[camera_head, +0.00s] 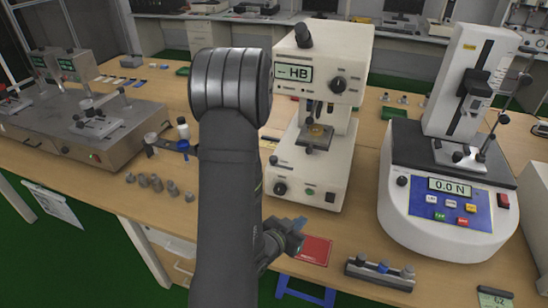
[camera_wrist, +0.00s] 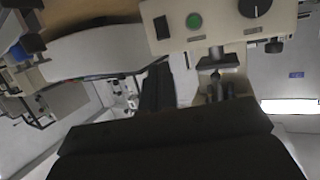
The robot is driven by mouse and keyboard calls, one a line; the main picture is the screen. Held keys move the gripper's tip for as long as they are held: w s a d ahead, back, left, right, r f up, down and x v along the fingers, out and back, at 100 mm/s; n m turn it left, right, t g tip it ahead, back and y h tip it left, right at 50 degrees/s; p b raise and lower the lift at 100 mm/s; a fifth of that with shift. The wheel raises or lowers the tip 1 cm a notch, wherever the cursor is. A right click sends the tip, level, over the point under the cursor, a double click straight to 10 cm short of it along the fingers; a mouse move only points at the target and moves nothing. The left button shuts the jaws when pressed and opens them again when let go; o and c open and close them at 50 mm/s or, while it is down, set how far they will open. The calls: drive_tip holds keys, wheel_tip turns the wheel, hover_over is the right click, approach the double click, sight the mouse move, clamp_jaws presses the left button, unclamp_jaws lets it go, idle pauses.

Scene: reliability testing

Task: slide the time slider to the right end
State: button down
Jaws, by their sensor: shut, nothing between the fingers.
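The cream hardness tester (camera_head: 322,75), with an HB display, stands in the middle of the bench. Its lower front panel carries a dark knob (camera_head: 280,188), a green button (camera_head: 309,192) and a dark switch (camera_head: 330,197). I cannot make out the time slider for certain in either view. My gripper (camera_head: 297,225) is low in front of the tester's base, apart from the panel, and is shut and empty. In the wrist view the panel appears upside down, with the green button (camera_wrist: 193,20) and knob (camera_wrist: 255,8) at the top.
A force tester (camera_head: 440,218) reading 0.0 N stands to the right. A red card (camera_head: 313,250) and a small rack of parts (camera_head: 380,272) lie near the front edge. Several grey weights (camera_head: 158,186) stand on the left, beside a metal plate machine (camera_head: 85,125).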

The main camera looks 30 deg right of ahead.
drive_tip(key=c, duration=1.7)
unclamp_jaws()
drive_tip(key=shift+w, duration=0.2)
drive_tip(key=o, duration=0.6)
drive_tip(key=shift+n+t+h, duration=0.5)
drive_tip(key=shift+t+h, duration=0.1)
drive_tip(key=shift+t, duration=0.3)
drive_tip(key=w+a, duration=0.1)
drive_tip(key=w, duration=0.2)
drive_tip(key=w+a+r, duration=0.1)
drive_tip(key=w, duration=0.2)
drive_tip(key=w+a, duration=0.2)
drive_tip(key=w, duration=0.1)
drive_tip(key=shift+w+r, duration=0.2)
drive_tip(key=shift+c, duration=0.2)
drive_tip(key=t+h, duration=0.1)
approach(271, 162)
drive_tip(key=x, duration=1.1)
drive_tip(key=shift+w+d, duration=0.15)
drive_tip(key=shift+d, duration=0.1)
drive_tip(key=shift+c, duration=0.2)
